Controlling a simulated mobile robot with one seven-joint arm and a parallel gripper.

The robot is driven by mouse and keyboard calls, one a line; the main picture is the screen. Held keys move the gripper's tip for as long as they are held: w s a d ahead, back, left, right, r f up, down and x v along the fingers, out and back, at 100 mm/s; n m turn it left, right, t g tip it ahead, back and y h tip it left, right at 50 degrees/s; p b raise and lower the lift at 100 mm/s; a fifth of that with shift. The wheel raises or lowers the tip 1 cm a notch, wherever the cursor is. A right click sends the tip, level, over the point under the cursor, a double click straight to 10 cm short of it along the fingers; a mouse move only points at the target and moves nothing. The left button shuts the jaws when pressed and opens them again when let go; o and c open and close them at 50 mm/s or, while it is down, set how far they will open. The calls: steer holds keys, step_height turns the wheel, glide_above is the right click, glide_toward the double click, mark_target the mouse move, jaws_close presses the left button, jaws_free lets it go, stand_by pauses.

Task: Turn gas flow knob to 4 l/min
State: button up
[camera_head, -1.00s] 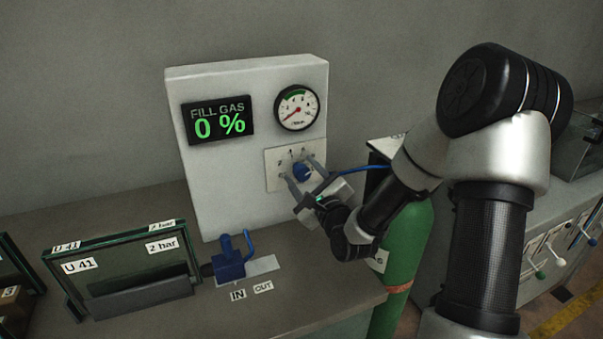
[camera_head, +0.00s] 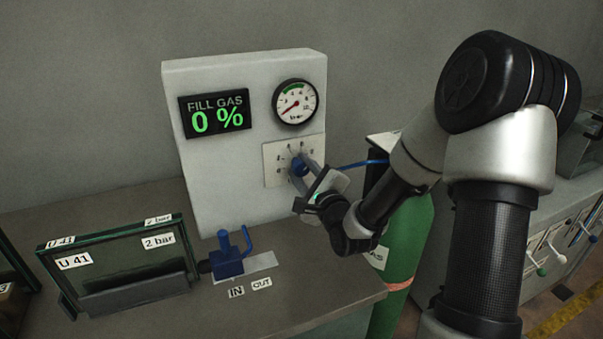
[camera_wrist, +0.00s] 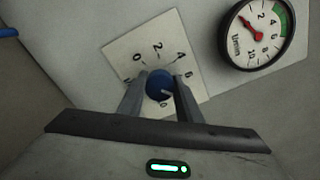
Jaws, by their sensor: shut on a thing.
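The blue gas flow knob (camera_head: 299,168) sits on a white dial plate (camera_head: 272,176) with printed numbers, on the front of the grey panel box. My gripper (camera_head: 304,172) is shut on the knob, a finger on each side. The wrist view shows the knob (camera_wrist: 160,86) between the two fingers (camera_wrist: 161,90), with 0, 2, 4 and 6 on the plate (camera_wrist: 126,55) beyond it. A short white mark shows on the knob, but its exact setting cannot be told. The round gauge (camera_head: 296,101) has its red needle near the low end; it also shows in the wrist view (camera_wrist: 262,38).
The display (camera_head: 215,110) reads FILL GAS 0 %. A blue valve (camera_head: 227,262) and a framed glass unit (camera_head: 120,262) stand on the bench. A green gas cylinder (camera_head: 405,250) stands behind my arm, with a blue hose (camera_head: 350,164) nearby.

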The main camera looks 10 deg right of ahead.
steer(key=n+b, duration=0.2)
steer(key=n, duration=0.2)
steer(key=shift+n+b, duration=0.3)
steer(key=shift+n, duration=0.1)
steer(key=n+b, duration=0.2)
steer(key=n, duration=0.1)
steer(key=shift+f+n, duration=0.1)
steer(key=shift+n, duration=0.2)
steer(key=n+b, duration=0.3)
steer(key=n, duration=0.1)
steer(key=shift+n+b, duration=0.8)
steer(key=shift+r, duration=0.2)
steer(key=o, duration=1)
steer(key=shift+w, duration=0.1)
steer(key=shift+o, duration=0.2)
steer(key=shift+f, duration=0.1)
steer(key=shift+s, duration=0.2)
